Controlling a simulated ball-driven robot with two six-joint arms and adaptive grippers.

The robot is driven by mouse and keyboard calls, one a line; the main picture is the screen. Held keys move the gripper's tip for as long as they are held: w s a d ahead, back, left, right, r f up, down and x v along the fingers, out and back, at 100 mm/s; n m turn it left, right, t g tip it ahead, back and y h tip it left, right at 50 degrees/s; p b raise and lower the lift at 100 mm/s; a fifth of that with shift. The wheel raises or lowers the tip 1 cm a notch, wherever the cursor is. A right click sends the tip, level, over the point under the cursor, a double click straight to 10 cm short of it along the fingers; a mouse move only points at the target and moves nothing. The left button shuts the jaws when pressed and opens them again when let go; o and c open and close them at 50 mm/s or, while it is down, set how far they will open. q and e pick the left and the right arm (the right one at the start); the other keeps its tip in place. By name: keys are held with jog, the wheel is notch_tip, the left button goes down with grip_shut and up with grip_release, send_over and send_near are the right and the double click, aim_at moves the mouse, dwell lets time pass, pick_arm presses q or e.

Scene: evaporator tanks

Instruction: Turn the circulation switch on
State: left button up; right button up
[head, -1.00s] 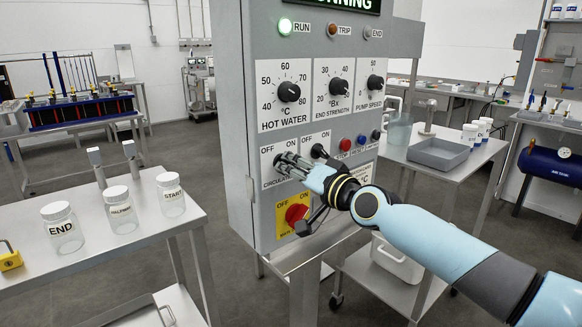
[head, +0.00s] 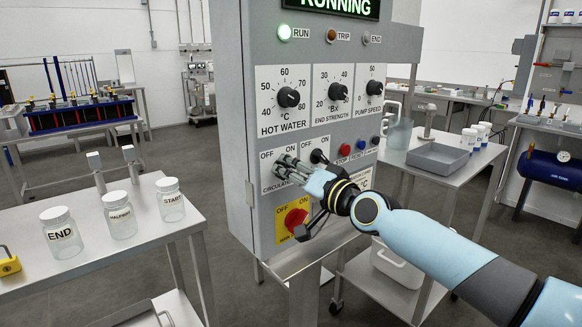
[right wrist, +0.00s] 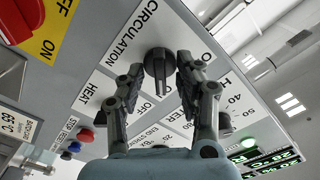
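The circulation switch is a black knob (right wrist: 158,68) on a white plate of the grey control panel, with the CIRCULATION label beside it in the right wrist view. My right gripper (right wrist: 160,78) is at the panel with one finger on each side of the knob. The fingers are spread, with a narrow gap to the knob on the left; contact on the right is unclear. In the head view my right gripper (head: 286,172) covers the knob, so its setting is hard to read. My left gripper is not in view.
The heat switch (head: 318,156) sits just right of my gripper. The red main switch (head: 296,218) on its yellow plate is just below. A table with several lidded jars (head: 119,214) stands left of the panel.

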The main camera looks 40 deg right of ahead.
jog(key=shift+r, duration=0.15)
notch_tip(320, 180, up, 10)
jog(key=shift+f, duration=0.15)
dwell(0.3)
jog(key=s+f+n+p, duration=0.8)
jog(key=s+f, duration=0.2)
jog(key=w+b, duration=1)
jog(key=b, duration=0.2)
jog(key=shift+w+r, duration=0.15)
jog(key=shift+w, duration=0.05)
